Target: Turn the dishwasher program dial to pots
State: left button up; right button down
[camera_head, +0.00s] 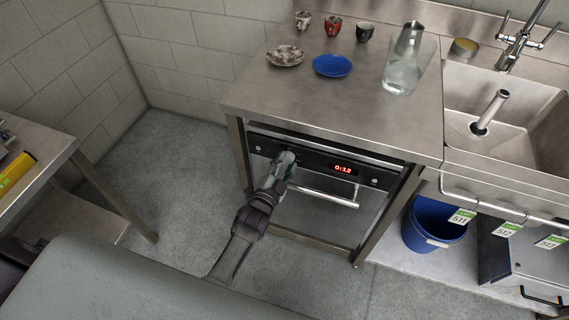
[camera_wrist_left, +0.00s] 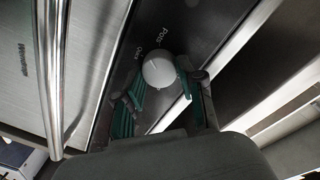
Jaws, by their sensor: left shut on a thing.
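The dishwasher (camera_head: 310,213) stands under the steel counter, with a black control panel and a red display (camera_head: 343,169) reading what looks like 0:12. My left gripper (camera_head: 284,161) is at the left part of this panel and hides the program dial in the head view. In the left wrist view the dial (camera_wrist_left: 158,70) is a round grey knob. The fingers of my left gripper (camera_wrist_left: 158,88) are on either side of it, shut on it. A "Pots" label (camera_wrist_left: 165,38) and another small label (camera_wrist_left: 139,49) show beside the dial. I cannot make out a pointer mark. My right gripper is out of view.
The door's bar handle (camera_head: 325,196) runs just below the panel. The counter (camera_head: 290,96) above holds cups, a blue plate (camera_head: 332,65) and a glass vessel (camera_head: 405,72). A blue bucket (camera_head: 432,232) stands at right, a side table (camera_head: 45,150) at left. The floor between is clear.

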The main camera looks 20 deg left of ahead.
pick_arm(q)
jog(key=m+b, duration=0.1)
jog(key=m, duration=0.3)
jog(key=shift+m, duration=0.4)
dwell(0.4)
jog(key=o, duration=1.1)
jog(key=shift+o, duration=0.2)
jog(key=s, duration=1.2)
jog(key=shift+a+r, duration=0.35)
